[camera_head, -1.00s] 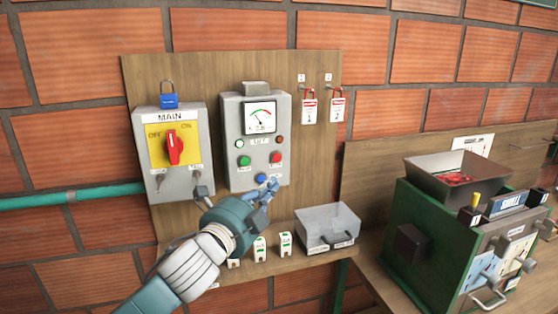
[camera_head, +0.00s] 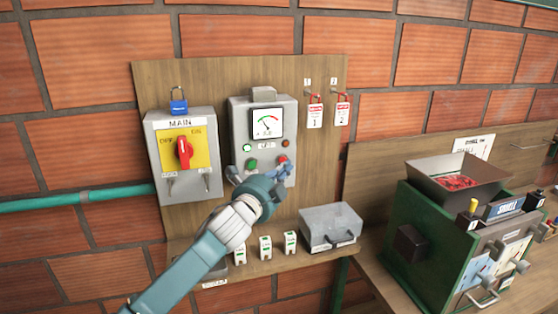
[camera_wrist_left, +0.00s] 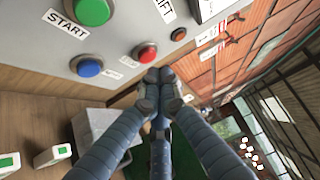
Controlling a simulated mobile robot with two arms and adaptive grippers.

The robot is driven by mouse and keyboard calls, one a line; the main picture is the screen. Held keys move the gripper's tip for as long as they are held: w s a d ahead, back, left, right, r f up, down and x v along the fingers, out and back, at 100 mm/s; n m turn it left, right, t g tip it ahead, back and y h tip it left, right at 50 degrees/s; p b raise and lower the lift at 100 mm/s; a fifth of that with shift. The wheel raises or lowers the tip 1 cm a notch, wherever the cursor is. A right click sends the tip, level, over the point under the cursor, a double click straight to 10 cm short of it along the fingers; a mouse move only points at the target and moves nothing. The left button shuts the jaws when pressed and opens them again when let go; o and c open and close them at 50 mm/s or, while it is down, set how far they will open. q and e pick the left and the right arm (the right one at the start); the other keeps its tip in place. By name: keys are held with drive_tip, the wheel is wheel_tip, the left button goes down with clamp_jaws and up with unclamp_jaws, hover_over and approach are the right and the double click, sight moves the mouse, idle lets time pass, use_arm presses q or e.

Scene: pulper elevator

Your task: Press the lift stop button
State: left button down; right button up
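The grey lift panel (camera_head: 240,115) hangs on a wooden board, with a dial at its top. Its red button (camera_head: 283,159) is at the lower right, and it also shows in the left wrist view (camera_wrist_left: 146,52). In that view a green button (camera_wrist_left: 92,10) labelled START and a blue button (camera_wrist_left: 87,66) are to its left. My left gripper (camera_head: 281,172) is in front of the panel's lower part. In the left wrist view its fingertips (camera_wrist_left: 157,76) are together and empty, just below the red button. Whether they touch it is unclear. My right gripper is out of view.
A MAIN switch box (camera_head: 160,150) with a red handle and blue padlock is left of the panel. Red tags (camera_head: 315,112) hang at its right. A green machine (camera_head: 415,215) is at right.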

use_arm(q)
drive_tip(key=shift+w+a+r, duration=0.1)
drive_tip(key=shift+w+a, duration=0.1)
drive_tip(key=shift+w, duration=0.25)
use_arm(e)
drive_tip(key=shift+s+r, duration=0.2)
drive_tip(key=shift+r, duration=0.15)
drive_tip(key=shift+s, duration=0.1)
